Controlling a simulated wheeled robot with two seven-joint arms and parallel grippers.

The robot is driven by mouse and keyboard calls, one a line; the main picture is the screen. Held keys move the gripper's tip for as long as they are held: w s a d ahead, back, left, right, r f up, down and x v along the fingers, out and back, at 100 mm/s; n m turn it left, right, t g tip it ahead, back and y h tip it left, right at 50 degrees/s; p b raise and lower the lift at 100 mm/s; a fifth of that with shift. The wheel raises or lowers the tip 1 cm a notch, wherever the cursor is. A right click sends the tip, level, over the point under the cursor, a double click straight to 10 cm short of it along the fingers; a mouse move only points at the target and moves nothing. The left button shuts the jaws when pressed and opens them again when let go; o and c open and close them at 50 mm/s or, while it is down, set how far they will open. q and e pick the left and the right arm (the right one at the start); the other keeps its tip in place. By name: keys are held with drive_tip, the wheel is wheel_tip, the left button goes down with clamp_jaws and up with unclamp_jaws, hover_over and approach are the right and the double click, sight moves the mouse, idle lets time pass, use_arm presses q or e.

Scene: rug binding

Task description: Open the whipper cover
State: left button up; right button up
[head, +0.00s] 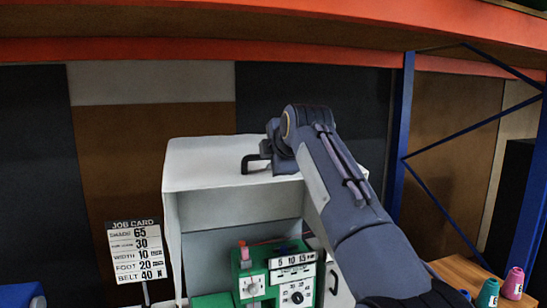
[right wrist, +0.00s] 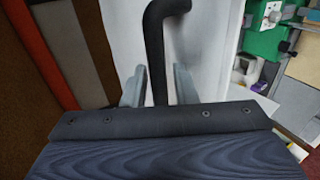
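The white whipper cover (head: 205,166) stands in the middle of the head view as a box-like hood, its front open above a green machine (head: 265,275). A black bent handle (head: 247,163) sits near the front of its top; it also shows in the right wrist view (right wrist: 154,45). My right gripper (head: 266,152) is at this handle. In the right wrist view my right gripper (right wrist: 159,87) has its two fingers apart, one on each side of the handle bar, with narrow gaps that look clear. My left gripper is out of view.
A job card (head: 135,250) stands left of the machine. An orange beam (head: 200,50) crosses above, and a blue post (head: 401,150) stands at the right. Teal (head: 488,292) and pink (head: 513,283) cones stand on a wooden table (head: 455,272) at lower right.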

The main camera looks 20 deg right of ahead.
drive_tip(key=shift+o, duration=0.4)
drive_tip(key=shift+s+r+b, duration=0.15)
drive_tip(key=shift+s+b, duration=0.15)
drive_tip(key=shift+s, duration=0.15)
drive_tip(key=b+v, duration=0.1)
drive_tip(key=v, duration=0.5)
drive_tip(key=shift+s+r+b, duration=0.25)
drive_tip(key=shift+s+b, duration=0.1)
